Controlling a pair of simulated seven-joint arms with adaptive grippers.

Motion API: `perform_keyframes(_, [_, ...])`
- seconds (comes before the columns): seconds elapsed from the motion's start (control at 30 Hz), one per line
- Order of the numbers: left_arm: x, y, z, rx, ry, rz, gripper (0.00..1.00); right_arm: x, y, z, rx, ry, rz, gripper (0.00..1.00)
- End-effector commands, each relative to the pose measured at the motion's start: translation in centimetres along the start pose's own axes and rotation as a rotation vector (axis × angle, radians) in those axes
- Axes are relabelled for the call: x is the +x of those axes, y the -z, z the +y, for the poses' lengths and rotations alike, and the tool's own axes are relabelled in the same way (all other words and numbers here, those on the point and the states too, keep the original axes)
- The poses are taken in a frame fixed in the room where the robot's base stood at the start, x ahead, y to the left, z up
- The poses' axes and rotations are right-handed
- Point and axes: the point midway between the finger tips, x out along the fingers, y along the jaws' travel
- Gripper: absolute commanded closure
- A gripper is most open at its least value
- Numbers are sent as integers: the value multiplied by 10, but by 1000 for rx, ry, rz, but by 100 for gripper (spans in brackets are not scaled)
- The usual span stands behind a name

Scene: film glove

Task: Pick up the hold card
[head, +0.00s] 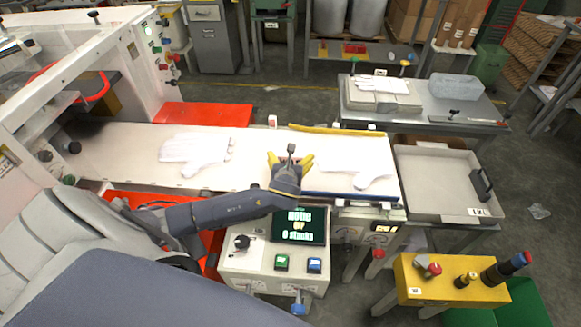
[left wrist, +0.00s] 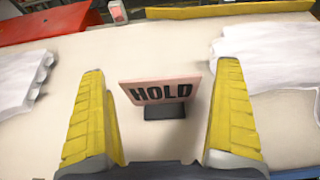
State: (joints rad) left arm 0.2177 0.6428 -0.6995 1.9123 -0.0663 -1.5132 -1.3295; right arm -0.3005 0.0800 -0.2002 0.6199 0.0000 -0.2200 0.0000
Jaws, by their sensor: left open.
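The hold card (left wrist: 143,91) is a pink card with black HOLD lettering, upright in a small dark base (left wrist: 166,111) on the pale work surface. In the head view my left gripper hides it. My left gripper (head: 290,160) is open above the pale surface, its yellow fingers spread. In the left wrist view the fingers (left wrist: 165,110) stand on either side of the card, apart from it, with nothing between them but the card and base further down. My right gripper is not in view.
White gloves lie on the surface left (head: 195,148) and right (head: 358,177) of the gripper. A yellow strip (head: 335,130) runs along the back edge. A control box with a screen (head: 300,226) is in front. A grey tray (head: 440,180) stands at the right.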

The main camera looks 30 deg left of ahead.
Motion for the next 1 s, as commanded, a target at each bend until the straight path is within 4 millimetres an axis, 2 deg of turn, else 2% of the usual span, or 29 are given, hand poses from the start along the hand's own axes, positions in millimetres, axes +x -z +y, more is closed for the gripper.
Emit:
perform_keyframes(0.3, [3,0,0,0,0,0,1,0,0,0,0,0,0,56])
perform_keyframes(0.7, [3,0,0,0,0,0,45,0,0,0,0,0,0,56])
perform_keyframes(1.0, [2,-1,0,-1,0,0,45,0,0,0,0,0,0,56])
